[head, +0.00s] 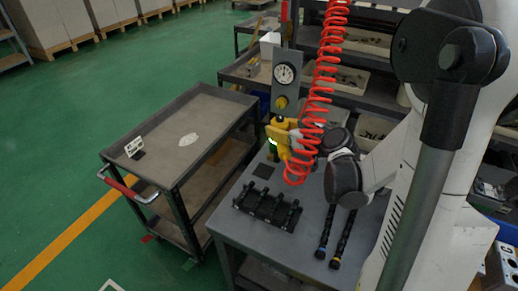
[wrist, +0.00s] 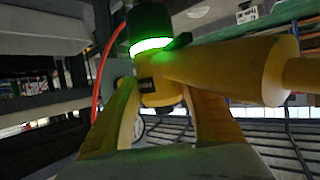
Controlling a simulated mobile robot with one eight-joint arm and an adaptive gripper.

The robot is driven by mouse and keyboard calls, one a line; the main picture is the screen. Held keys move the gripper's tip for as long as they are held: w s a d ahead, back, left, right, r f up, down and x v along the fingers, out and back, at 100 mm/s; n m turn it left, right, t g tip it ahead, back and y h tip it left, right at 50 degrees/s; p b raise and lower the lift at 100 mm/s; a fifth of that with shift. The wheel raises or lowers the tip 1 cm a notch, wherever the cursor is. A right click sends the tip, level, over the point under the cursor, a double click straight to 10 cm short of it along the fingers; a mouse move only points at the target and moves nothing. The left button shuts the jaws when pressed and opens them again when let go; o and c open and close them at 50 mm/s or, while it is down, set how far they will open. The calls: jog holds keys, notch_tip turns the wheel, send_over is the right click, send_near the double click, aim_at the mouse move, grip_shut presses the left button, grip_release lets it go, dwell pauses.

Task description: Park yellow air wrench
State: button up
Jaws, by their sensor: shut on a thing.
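The yellow air wrench (head: 281,133) is off the table top, near the gauge post in the head view. A green light ring glows on it, and a red coiled hose (head: 322,80) hangs beside it. In the wrist view the wrench (wrist: 225,68) fills the upper middle, its thick yellow body pointing right, with the lit ring and dark end at the top. My gripper (wrist: 168,104) has its two fingers up against the wrench from below, shut on it. In the head view my gripper (head: 296,136) is partly hidden by the wrench and hose.
A grey work table (head: 230,219) bears a black rack (head: 267,208) and two dark rods (head: 334,233). A post with a round gauge (head: 284,74) stands at the table's back. A grey cart (head: 190,125) is at left. Shelves with bins (head: 346,80) stand behind. Green floor is clear at far left.

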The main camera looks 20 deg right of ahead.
jog(key=d+r+m+h, duration=0.2)
jog(key=d+r, duration=0.1)
jog(key=d, duration=1.4)
jog(key=shift+w+d+r+b, duration=0.2)
jog(key=shift+d+b, duration=0.1)
jog(key=shift+b, duration=0.15)
jog(key=shift+s, duration=0.1)
jog(key=shift+f+b, duration=2.05)
jog(key=shift+f, duration=0.4)
notch_tip(320, 180, down, 7)
jog(key=b, duration=0.5)
dwell(1.1)
jog(key=o, duration=1.4)
jog(key=shift+s+a, duration=0.1)
jog(key=v, duration=1.2)
jog(key=shift+a, duration=0.1)
